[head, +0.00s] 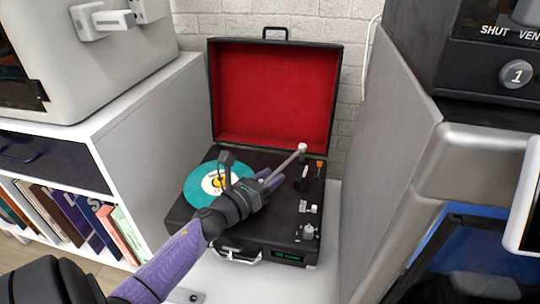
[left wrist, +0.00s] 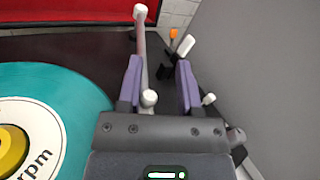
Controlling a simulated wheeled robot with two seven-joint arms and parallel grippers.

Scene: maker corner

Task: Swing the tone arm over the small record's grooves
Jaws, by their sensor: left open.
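The teal small record (head: 200,187) with a white and yellow label lies on the open suitcase record player (head: 185,215); it also fills the left of the left wrist view (left wrist: 75,95). The pale tone arm (head: 290,160) slants from a white knob at its back towards my gripper. In the left wrist view the tone arm (left wrist: 143,50) runs between the fingers, nearer the left one, to the right of the record. My left gripper (head: 270,178) is open around it; it also shows in the left wrist view (left wrist: 158,78). My right gripper is out of view.
The red-lined lid (head: 270,95) stands open behind. An orange-tipped lever (head: 319,165) and small controls (head: 308,206) sit at the deck's right. A grey cabinet side (head: 385,150) rises close on the right, and a white shelf (head: 150,105) stands on the left.

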